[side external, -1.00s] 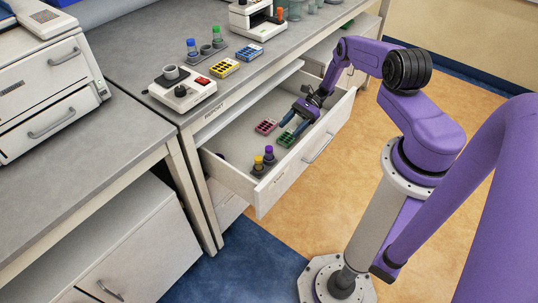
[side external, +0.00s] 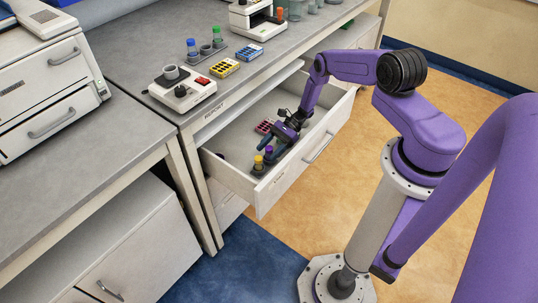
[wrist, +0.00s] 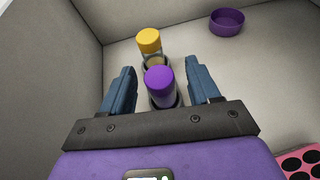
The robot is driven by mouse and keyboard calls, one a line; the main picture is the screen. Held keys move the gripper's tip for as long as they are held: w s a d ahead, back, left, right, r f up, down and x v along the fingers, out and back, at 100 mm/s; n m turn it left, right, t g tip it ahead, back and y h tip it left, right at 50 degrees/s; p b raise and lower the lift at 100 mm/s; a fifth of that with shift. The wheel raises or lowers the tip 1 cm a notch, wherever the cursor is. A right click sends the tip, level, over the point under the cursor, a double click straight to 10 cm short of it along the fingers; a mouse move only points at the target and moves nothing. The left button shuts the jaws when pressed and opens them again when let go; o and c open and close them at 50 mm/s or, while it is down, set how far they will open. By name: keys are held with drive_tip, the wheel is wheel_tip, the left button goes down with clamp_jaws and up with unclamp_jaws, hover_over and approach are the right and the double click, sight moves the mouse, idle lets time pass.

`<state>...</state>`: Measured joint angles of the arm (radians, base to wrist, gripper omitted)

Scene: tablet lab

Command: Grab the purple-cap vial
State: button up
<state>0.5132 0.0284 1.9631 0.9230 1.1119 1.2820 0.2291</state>
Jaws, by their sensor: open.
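The purple-cap vial (wrist: 160,86) stands upright in a small dark rack inside the open drawer. It also shows in the side external view (side external: 268,150). A yellow-cap vial (wrist: 149,42) stands beyond it in the same rack; it also shows in the side external view (side external: 258,162). My gripper (wrist: 160,82) is open, with one blue finger on each side of the purple-cap vial and a visible gap to each finger. The lower part of the vial and much of the rack are hidden.
The drawer walls (wrist: 75,45) rise close around the gripper. A purple round dish (wrist: 227,22) lies at the far right of the wrist view. A pink tray with dark holes (wrist: 302,163) is at the lower right. The bench top (side external: 225,92) holds other lab items.

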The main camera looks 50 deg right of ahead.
drive_tip(key=c, duration=1)
drive_tip(key=shift+c, duration=0.2)
drive_tip(key=shift+r, duration=0.15)
